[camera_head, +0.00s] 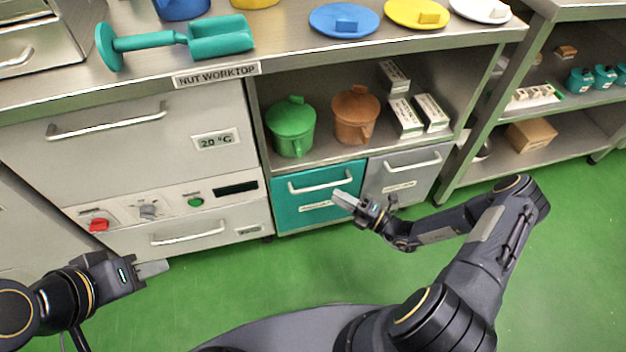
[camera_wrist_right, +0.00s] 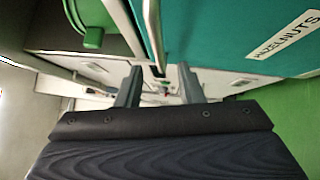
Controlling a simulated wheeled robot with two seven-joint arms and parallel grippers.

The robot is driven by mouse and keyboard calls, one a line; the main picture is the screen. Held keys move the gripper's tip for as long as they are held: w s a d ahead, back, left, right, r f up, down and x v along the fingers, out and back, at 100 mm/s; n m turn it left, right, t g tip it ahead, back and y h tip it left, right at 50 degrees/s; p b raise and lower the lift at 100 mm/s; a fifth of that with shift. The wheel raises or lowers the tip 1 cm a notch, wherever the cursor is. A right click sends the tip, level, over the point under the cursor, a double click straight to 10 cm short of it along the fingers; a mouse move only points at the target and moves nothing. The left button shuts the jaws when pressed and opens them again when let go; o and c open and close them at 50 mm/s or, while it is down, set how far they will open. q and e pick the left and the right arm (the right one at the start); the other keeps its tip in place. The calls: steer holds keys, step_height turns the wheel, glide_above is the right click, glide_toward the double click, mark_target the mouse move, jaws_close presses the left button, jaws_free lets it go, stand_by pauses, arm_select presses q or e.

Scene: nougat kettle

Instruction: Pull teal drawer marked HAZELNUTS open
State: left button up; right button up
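The teal drawer (camera_head: 290,213) sits shut in the lower bay under the worktop. It has a pale horizontal bar handle (camera_head: 320,183) and a small label. In the right wrist view the teal front (camera_wrist_right: 225,35) fills the upper right, with the label HAZELNUTS (camera_wrist_right: 285,35) readable. My right gripper (camera_head: 342,199) is in front of the drawer's right part, below the handle's right end. In its wrist view its two fingers (camera_wrist_right: 159,72) are apart, with the pale handle bar (camera_wrist_right: 153,30) ahead between them; contact cannot be seen. My left gripper (camera_head: 160,268) hangs empty over the floor at lower left.
A grey drawer (camera_head: 405,180) with its own handle is right of the teal one. A green pot (camera_head: 291,128), a brown pot (camera_head: 356,116) and white boxes stand on the shelf above. A white machine (camera_head: 150,190) is at left. The green floor in front is clear.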

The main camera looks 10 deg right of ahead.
mark_target(320, 186)
steer(key=b+x, duration=0.1)
steer(key=x, duration=0.6)
steer(key=shift+a, duration=0.1)
steer(key=shift+c, duration=0.2)
jaws_close()
